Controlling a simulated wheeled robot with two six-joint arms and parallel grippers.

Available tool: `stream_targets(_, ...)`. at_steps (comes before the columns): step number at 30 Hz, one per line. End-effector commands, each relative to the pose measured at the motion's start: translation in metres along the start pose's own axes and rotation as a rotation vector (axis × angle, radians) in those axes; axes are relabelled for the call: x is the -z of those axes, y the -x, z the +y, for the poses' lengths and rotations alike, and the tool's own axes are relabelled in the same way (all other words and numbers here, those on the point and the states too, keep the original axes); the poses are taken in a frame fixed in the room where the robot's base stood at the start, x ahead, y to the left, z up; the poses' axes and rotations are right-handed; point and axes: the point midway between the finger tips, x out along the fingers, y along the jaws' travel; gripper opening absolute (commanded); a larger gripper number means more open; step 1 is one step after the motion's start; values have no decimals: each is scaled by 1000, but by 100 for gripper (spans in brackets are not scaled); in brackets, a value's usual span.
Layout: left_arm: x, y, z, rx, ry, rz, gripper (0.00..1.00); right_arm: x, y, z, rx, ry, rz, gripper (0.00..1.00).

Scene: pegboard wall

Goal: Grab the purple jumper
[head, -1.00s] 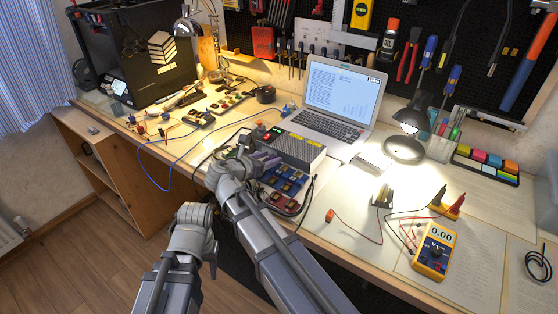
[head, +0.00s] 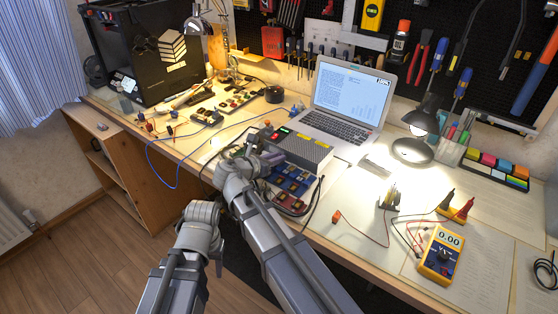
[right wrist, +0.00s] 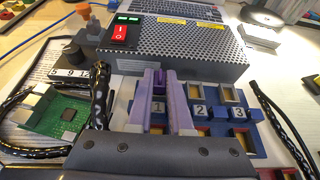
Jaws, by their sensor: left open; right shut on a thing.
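In the right wrist view a small purple jumper (right wrist: 159,80) is between the tips of my right gripper (right wrist: 160,88). The pale fingers are shut on it, beside the blue block marked 1 (right wrist: 158,108). I cannot tell whether the jumper touches the board below. In the head view my right gripper (head: 268,158) is over the board with blue and red blocks (head: 292,182), in front of the grey box, and the jumper is too small to make out. My left gripper (head: 217,258) hangs low in front of the bench, open and apart from everything; its fingers are mostly hidden.
A grey perforated power box (right wrist: 180,50) with a red switch stands just behind the blocks. A green circuit board (right wrist: 60,118) and black braided cables (right wrist: 100,95) lie to the left. A laptop (head: 345,100), lamp (head: 412,150) and yellow multimeter (head: 440,255) are on the bench.

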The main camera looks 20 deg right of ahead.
Motion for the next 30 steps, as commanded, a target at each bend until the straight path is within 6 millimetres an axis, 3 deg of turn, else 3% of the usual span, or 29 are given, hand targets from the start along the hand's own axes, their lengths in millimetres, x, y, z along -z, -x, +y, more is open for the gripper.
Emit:
stream_targets(14, -1, 10, -1, 0, 0, 0, 49, -9, 4, 0, 0, 0, 0, 0)
stream_targets(30, -5, 85, -8, 0, 0, 0, 49, -79, 33, 0, 0, 0, 0, 0)
